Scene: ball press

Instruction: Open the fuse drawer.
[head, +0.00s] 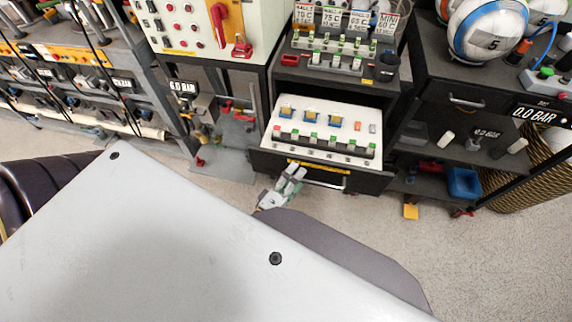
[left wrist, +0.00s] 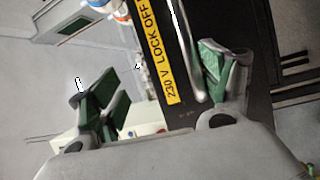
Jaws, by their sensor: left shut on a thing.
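The fuse drawer (head: 320,136) stands pulled out of its black cabinet in the head view, its white inner panel with blue fuses and green and red parts showing. Its black front (left wrist: 262,30) carries a yellow "230 V LOCK OFF" label (left wrist: 160,50) and a pale bar handle (head: 318,184). My left gripper (head: 288,183) is at the drawer front, by the left end of the handle. In the left wrist view, its green-padded fingers (left wrist: 160,85) are on either side of the labelled front edge, the right one beside the handle (left wrist: 190,65). Exact contact is hidden. My right gripper is out of view.
A control panel (head: 210,25) with a red switch is left of the drawer cabinet. A bench with balls (head: 487,28) and a blue bin (head: 463,183) is at right. Carpet (head: 475,270) in front at right is clear.

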